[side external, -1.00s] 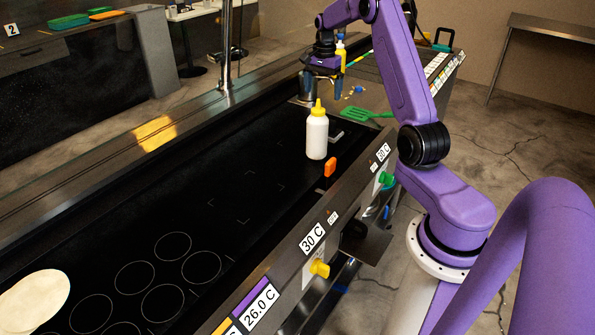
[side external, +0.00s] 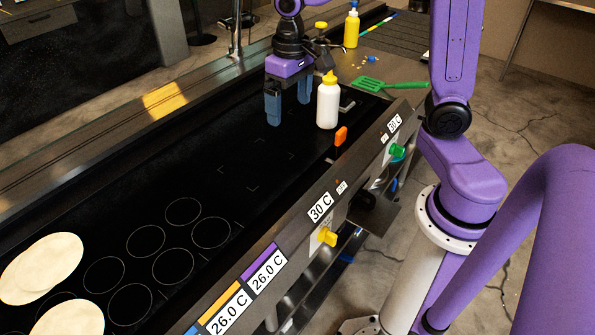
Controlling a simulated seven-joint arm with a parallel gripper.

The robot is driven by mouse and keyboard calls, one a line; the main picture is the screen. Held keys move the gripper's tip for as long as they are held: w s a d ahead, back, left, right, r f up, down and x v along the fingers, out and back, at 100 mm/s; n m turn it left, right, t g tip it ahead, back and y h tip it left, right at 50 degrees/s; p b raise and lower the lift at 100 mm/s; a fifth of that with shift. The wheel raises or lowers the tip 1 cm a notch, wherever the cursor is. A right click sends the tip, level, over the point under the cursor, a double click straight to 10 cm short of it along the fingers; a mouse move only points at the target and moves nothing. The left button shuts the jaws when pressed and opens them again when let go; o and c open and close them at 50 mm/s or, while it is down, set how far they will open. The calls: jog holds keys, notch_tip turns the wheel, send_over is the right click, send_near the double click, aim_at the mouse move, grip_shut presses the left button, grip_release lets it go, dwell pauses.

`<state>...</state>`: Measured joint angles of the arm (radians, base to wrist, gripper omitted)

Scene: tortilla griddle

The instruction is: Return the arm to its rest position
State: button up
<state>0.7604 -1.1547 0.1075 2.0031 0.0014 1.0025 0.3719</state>
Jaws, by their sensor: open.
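My arm reaches over the griddle (side external: 240,215) from the right side. My gripper (side external: 288,108) hangs above the far part of the black griddle surface, pointing down. Its two blue-grey fingers are apart with nothing between them. A white bottle with a yellow cap (side external: 328,103) stands upright just right of the fingers. I cannot tell whether they touch.
Pale tortillas (side external: 50,262) lie at the near left, two overlapping. An orange block (side external: 341,136) sits near the griddle's right edge. A green spatula (side external: 385,84) and a yellow bottle (side external: 352,28) are behind. Knobs, including a yellow one (side external: 327,236), line the front panel. The middle griddle is clear.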

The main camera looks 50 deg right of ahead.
jog(key=s+a+f+n, duration=0.1)
jog(key=s+n, duration=0.5)
jog(key=s, duration=0.5)
jog(key=s+a+f+n, duration=0.1)
jog(key=s+n, duration=0.5)
jog(key=s, duration=0.4)
jog(key=shift+s+a, duration=0.35)
